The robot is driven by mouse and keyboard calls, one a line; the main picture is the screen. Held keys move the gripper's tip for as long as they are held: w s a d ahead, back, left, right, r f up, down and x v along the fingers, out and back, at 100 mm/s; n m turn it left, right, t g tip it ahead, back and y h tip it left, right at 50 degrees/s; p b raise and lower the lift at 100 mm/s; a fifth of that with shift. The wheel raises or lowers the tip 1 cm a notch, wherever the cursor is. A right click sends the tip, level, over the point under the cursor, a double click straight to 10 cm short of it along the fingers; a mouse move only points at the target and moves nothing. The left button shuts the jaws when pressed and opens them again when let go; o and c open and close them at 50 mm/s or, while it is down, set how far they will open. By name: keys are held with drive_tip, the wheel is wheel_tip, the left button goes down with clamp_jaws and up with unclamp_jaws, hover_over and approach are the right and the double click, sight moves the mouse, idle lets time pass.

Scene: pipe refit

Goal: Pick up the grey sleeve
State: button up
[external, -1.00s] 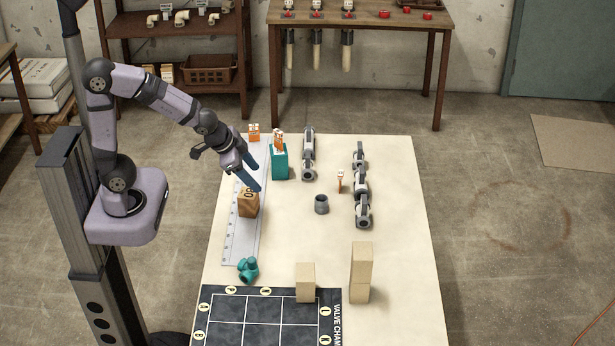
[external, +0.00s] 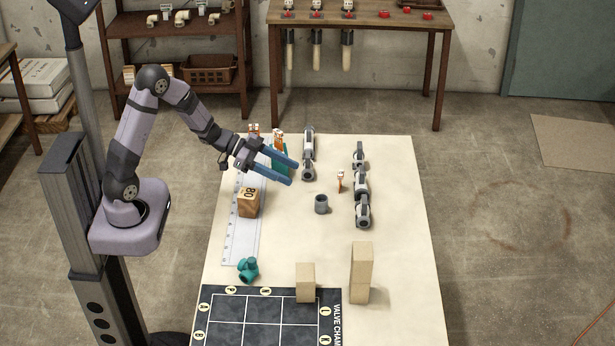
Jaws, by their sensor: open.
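The grey sleeve (external: 321,204) is a short hollow cylinder standing upright near the middle of the pale table, its open end facing up. My gripper (external: 294,172) has long blue fingers and is open and empty. It is above the table, up and to the left of the sleeve in the picture, with its fingers pointing right and slightly down. The gripper is apart from the sleeve, and nothing hides the sleeve.
Grey pipe assemblies (external: 362,190) and a small orange-and-white tag (external: 340,180) stand right of the sleeve. A wooden block (external: 248,202), a ruler (external: 239,235) and a teal fitting (external: 247,269) lie left. Tan blocks (external: 361,273) stand in front. A teal holder is partly hidden behind my gripper.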

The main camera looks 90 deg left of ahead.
approach(321, 201)
drive_tip(key=w+d, duration=0.2)
drive_tip(key=w+d+p, duration=0.1)
drive_tip(key=w, duration=0.1)
drive_tip(key=shift+f, duration=0.25)
drive_tip(key=shift+a+p+x, duration=0.2)
drive_tip(key=shift+p+x, duration=0.15)
drive_tip(key=shift+x, duration=1.05)
drive_tip(key=shift+a+p+x, duration=0.2)
drive_tip(key=shift+p+x, duration=0.1)
drive_tip(key=shift+x, duration=1.15)
drive_tip(key=c, duration=1.1)
